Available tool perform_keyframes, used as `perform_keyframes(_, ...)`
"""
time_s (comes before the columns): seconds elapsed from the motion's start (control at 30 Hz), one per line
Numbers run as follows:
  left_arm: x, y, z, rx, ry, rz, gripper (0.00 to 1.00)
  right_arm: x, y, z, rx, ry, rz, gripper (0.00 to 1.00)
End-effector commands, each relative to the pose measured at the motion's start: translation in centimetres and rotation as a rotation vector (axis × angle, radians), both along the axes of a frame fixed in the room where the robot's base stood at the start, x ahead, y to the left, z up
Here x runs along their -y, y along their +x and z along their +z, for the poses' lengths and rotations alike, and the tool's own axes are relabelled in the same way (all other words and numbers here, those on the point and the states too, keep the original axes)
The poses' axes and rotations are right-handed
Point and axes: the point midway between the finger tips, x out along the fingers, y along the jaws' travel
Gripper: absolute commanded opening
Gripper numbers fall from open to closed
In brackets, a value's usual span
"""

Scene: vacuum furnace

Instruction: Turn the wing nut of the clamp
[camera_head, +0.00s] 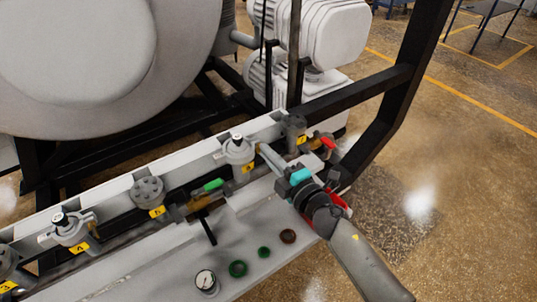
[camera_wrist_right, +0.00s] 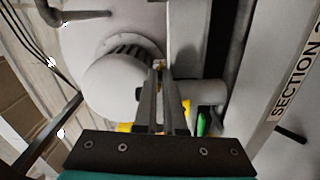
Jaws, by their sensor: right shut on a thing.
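The clamp (camera_head: 238,152) is a light grey fitting with a dark-capped top, on the pale rail above a yellow tag. My right gripper (camera_head: 261,149) reaches in from the lower right, its fingertips at the clamp's right side. In the right wrist view the two fingers (camera_wrist_right: 158,66) come together on a small part beside a large pale rounded body (camera_wrist_right: 118,88). The gripper is shut on this part, which I take to be the wing nut; the fingers hide most of it. My left gripper is not in view.
A green-handled valve (camera_head: 212,185) sits left of the clamp and a red-handled one (camera_head: 327,142) to the right. Another similar clamp (camera_head: 72,228) is farther left. A black frame post (camera_head: 400,100) rises behind.

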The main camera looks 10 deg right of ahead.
Motion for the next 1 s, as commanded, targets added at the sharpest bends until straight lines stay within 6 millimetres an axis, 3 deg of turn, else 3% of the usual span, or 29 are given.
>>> perform_keyframes(0.3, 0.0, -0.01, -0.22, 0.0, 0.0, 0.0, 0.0, 0.03, -0.01, -0.03, 0.042, -0.123, 0.0, 0.0)
perform_keyframes(0.8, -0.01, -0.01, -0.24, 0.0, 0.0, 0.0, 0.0, 0.03, -0.01, -0.02, 0.051, -0.146, -0.001, 0.0)
perform_keyframes(0.83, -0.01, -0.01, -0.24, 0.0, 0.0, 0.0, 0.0, 0.03, -0.01, -0.02, 0.051, -0.146, -0.001, 0.09)
perform_keyframes(1.0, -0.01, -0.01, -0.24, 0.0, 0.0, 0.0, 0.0, 0.03, -0.01, -0.02, 0.051, -0.145, 0.0, 0.28)
